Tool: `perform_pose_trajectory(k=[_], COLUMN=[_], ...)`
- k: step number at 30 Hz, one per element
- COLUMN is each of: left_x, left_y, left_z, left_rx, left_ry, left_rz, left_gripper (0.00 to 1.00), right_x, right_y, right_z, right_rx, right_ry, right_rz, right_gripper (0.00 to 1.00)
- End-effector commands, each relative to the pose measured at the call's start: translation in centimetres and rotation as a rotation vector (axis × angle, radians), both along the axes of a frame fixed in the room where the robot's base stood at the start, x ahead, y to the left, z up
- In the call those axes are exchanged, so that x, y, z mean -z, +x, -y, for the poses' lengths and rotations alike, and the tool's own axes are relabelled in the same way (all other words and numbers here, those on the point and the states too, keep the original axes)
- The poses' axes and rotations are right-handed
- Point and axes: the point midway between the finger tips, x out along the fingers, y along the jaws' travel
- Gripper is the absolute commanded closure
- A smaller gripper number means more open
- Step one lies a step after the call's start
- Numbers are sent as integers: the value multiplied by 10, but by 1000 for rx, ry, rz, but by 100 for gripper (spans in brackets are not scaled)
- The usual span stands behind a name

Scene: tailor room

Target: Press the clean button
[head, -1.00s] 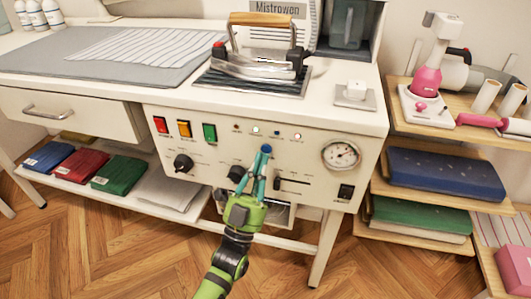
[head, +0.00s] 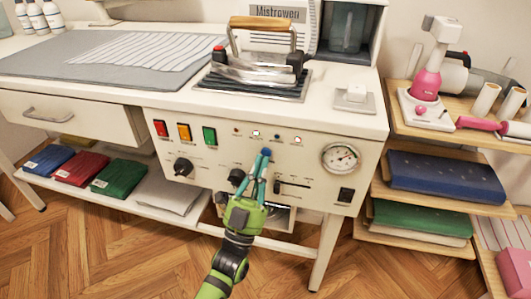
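The white ironing station's front panel (head: 225,155) carries a row of small round buttons or lamps below the tabletop edge. They include a brownish one (head: 236,132), a white one (head: 256,134), a dark one (head: 277,136) and a whitish one (head: 298,140). Their labels are too small to read, so I cannot tell which is the clean button. My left gripper (head: 266,154) is in front of the panel, its teal fingers meeting at blue tips, shut and empty. The tips appear just below the dark button; contact cannot be told. My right gripper is not in view.
Red, orange and green switches (head: 184,133), black knobs (head: 183,166), a slider and a pressure gauge (head: 340,158) share the panel. An iron (head: 258,68) rests on top. Shelves with folded fabric (head: 445,176) stand at the right. Open floor lies in front.

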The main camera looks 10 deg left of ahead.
Motion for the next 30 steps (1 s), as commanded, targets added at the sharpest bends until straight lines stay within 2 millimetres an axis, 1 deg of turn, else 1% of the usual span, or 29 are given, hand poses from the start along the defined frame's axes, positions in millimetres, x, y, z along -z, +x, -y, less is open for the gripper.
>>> perform_pose_trajectory(k=[11,21,30], left_x=[0,0,0], left_y=[0,9,9], left_z=[0,1,1], left_rx=[0,0,0], left_ry=[0,0,0], left_rz=[0,0,0], left_gripper=[100,100,100], right_x=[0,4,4], right_y=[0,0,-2], right_z=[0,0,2], right_rx=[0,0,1], right_ry=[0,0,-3], right_rz=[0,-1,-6], right_gripper=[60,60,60])
